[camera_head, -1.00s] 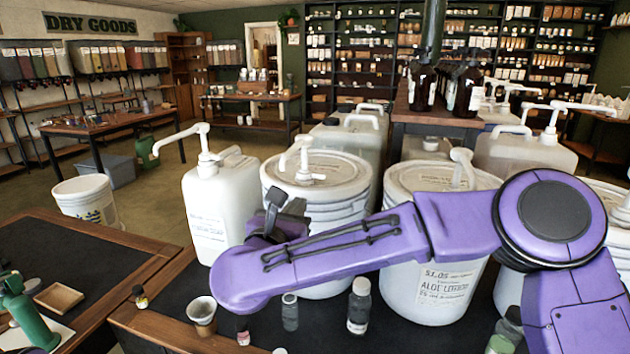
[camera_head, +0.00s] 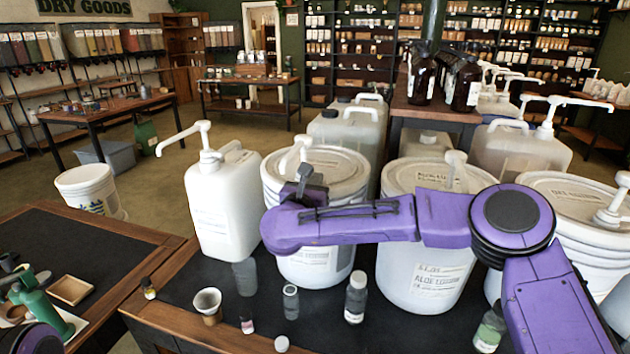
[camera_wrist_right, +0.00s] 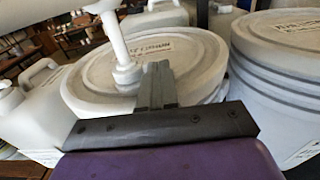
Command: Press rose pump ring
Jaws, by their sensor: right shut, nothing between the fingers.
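A white bucket with a pump (camera_head: 330,165) stands at the middle of the counter; its lid lettering is too small to read. Its white pump (camera_head: 296,155) rises from the lid, with a round collar at the base. My right gripper (camera_head: 304,176) is shut and empty, at the near side of this lid. In the right wrist view, the shut fingers (camera_wrist_right: 157,72) point at the lid just right of the pump collar (camera_wrist_right: 127,73). Whether they touch is unclear. No label reading "rose" is legible. My left gripper is out of view.
A white pump jug (camera_head: 222,205) stands left of the bucket. Another pump bucket (camera_head: 430,270) stands right, partly behind my purple arm. A loose bucket (camera_head: 90,190) is on the floor.

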